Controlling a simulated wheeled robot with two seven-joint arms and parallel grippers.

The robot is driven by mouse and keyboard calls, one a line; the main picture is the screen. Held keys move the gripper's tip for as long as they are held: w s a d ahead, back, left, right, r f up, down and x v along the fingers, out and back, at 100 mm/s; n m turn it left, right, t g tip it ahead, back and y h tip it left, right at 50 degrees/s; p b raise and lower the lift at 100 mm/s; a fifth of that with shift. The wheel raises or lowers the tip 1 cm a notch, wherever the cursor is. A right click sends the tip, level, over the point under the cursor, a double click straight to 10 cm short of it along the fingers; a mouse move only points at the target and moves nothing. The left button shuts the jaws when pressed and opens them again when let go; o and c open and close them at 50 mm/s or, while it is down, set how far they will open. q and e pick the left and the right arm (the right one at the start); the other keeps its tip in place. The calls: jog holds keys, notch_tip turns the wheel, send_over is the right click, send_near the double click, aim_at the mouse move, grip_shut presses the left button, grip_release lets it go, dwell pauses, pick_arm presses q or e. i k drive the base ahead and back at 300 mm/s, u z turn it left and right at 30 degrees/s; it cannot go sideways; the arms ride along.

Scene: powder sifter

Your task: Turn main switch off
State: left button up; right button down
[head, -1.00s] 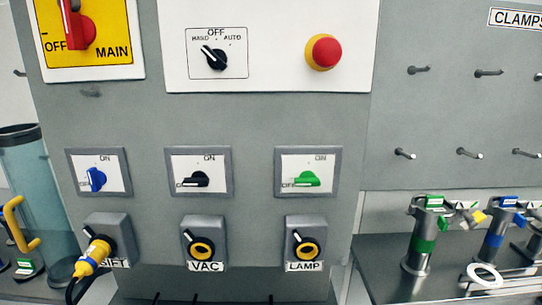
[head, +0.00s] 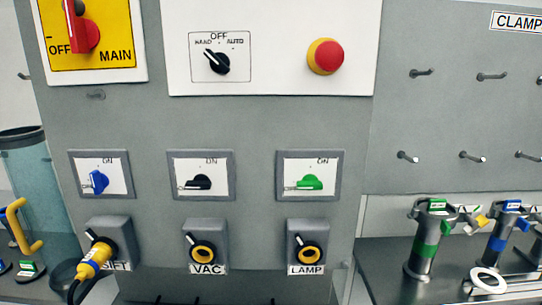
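The main switch (head: 84,36) is a red rotary handle on a yellow plate (head: 112,33) at the upper left of the grey panel. The plate reads OFF at its left and MAIN at its lower right. The handle's long arm points up, and its top is cut off by the picture's upper edge. Neither of my grippers shows in the head view.
A HAND/OFF/AUTO selector (head: 217,62) and a red emergency button (head: 326,57) sit right of the main switch. Below are blue (head: 97,182), black (head: 199,183) and green (head: 310,183) switches above sockets. A yellow plug (head: 93,262) with a cable is in the left socket. Clamps (head: 427,240) stand at right.

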aim_at(84, 34)
jog(key=z, duration=3.2)
jog(key=k, duration=1.6)
jog(key=u, duration=2.35)
